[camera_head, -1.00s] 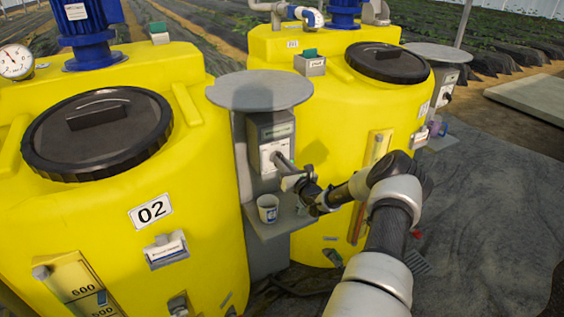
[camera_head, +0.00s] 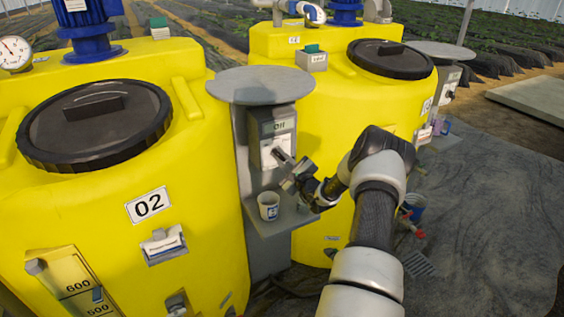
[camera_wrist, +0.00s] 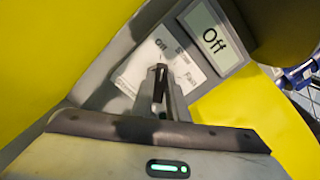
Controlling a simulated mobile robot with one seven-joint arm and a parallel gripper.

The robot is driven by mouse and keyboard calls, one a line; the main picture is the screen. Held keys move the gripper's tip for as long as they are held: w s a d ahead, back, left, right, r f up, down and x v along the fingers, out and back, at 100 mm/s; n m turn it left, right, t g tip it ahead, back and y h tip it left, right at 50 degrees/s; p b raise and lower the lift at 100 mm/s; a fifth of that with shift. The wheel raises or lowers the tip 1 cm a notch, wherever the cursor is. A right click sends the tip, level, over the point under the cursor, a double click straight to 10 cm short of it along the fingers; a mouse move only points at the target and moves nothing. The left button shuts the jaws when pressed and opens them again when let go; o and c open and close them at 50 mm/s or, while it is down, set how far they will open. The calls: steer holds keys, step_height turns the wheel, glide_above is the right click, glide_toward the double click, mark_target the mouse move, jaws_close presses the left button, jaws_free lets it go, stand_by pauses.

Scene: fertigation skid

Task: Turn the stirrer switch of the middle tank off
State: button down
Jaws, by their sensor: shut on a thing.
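The yellow tank labelled 02 (camera_head: 205,230) fills the left of the head view. Just right of it stands a grey post with a switch box (camera_head: 272,140). The box's display reads "Off", and it shows large in the wrist view (camera_wrist: 213,40). Below the display is a white panel (camera_wrist: 160,62) with "Off" and "Fast" markings. My gripper (camera_head: 281,158) is at the front of this panel. In the wrist view its fingers (camera_wrist: 160,88) are closed together on the switch knob, which they mostly hide.
A round grey plate (camera_head: 259,85) caps the post above the box. A white cup (camera_head: 268,205) stands on a small shelf (camera_head: 285,222) below my gripper. Another yellow tank (camera_head: 335,75) stands behind on the right. The dark ground at right is mostly open.

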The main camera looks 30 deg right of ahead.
steer(key=shift+f+n+b, duration=0.1)
steer(key=shift+n+b, duration=0.2)
steer(key=shift+n, duration=0.2)
steer(key=c, duration=1.7)
jaws_free()
steer(key=shift+c, duration=0.2)
steer(key=shift+s, duration=0.1)
steer(key=s+a+b, duration=0.1)
steer(key=s, duration=1.6)
steer(key=shift+s, duration=0.15)
